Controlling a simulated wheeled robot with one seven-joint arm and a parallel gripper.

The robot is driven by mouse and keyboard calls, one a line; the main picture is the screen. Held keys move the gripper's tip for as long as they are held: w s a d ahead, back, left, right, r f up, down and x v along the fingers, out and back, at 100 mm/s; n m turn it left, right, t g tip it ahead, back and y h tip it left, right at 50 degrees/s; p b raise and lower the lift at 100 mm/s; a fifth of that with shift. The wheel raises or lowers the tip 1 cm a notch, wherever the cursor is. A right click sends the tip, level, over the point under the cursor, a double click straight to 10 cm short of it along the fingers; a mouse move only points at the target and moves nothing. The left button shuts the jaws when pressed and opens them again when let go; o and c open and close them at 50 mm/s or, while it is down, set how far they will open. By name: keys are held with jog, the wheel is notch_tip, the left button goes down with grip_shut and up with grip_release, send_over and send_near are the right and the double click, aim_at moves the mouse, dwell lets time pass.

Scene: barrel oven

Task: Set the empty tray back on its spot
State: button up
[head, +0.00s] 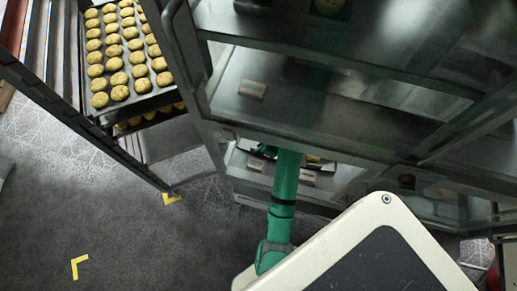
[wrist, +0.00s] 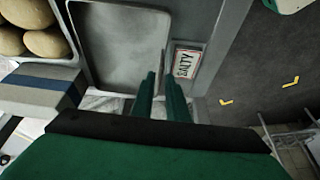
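An empty grey metal tray (wrist: 118,45) lies at the upper middle of the wrist view, on a grey shelf surface. My gripper (wrist: 160,72) is at the tray's right rim, its two green fingers close together with a narrow gap. The rim seems to run between the fingertips, but I cannot tell whether they press on it. A white plate reading "SALTY" (wrist: 187,63) sits on the shelf just right of the fingers. In the head view my green arm reaches into the lower level of the metal shelving, and my gripper is hidden there.
A tray holding round buns (wrist: 32,40) is left of the empty tray, with a blue-striped grey block (wrist: 42,83) below it. A rack with cookie trays (head: 120,60) stands at upper left. Shelf boards (head: 300,105) overhang my arm. Yellow corner marks (head: 80,266) lie on open floor.

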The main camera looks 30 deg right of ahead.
jog(key=shift+v, duration=2.05)
jog(key=shift+r, duration=0.1)
